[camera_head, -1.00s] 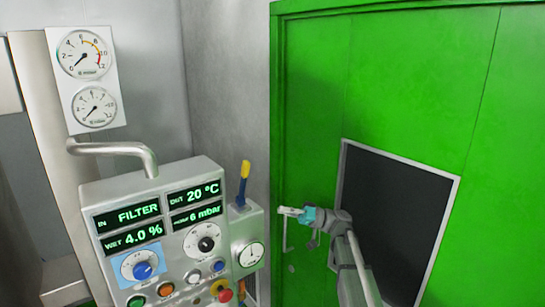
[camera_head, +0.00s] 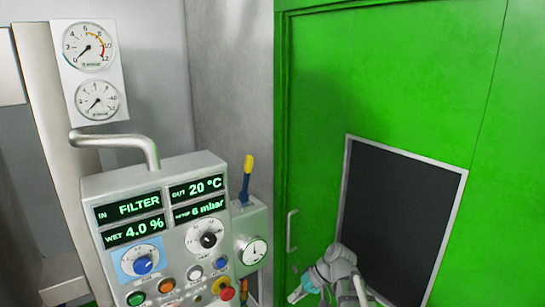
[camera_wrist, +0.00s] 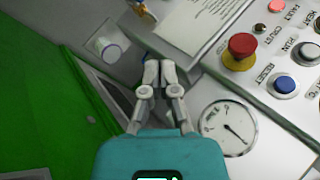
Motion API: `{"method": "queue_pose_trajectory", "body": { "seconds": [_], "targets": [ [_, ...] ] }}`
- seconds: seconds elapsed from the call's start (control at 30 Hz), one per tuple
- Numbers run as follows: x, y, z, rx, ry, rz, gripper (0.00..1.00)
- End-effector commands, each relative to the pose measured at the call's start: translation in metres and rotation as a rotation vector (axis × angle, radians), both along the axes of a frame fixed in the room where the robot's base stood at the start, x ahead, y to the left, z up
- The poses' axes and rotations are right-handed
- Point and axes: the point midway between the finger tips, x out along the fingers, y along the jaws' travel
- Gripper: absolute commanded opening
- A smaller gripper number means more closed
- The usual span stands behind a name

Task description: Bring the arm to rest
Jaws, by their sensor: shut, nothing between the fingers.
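My gripper (camera_wrist: 157,85) is shut and empty in the wrist view, its fingertips together in front of the side of the grey control panel. In the head view my gripper (camera_head: 293,297) is low, in front of the green door (camera_head: 400,80), to the right of the panel. My arm is folded low near the bottom edge of that view.
The control panel (camera_head: 170,255) stands at left with displays, knobs and buttons. A red mushroom button (camera_wrist: 242,47) and a small gauge (camera_wrist: 230,127) lie close to my gripper in the wrist view. A yellow-and-blue lever (camera_head: 247,178) stands beside the panel. The door has a handle (camera_head: 290,230) and dark window (camera_head: 395,215).

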Motion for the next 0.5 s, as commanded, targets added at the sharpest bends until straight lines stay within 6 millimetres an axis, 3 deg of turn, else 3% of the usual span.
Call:
{"method": "queue_pose_trajectory", "body": {
  "seconds": [0.2,0.5],
  "targets": [
    [-0.032,-0.035,-0.036,-0.271,0.028,-0.064,0.0],
    [-0.064,-0.087,-0.06,-0.599,0.033,-0.154,0.0]
  ]
}}
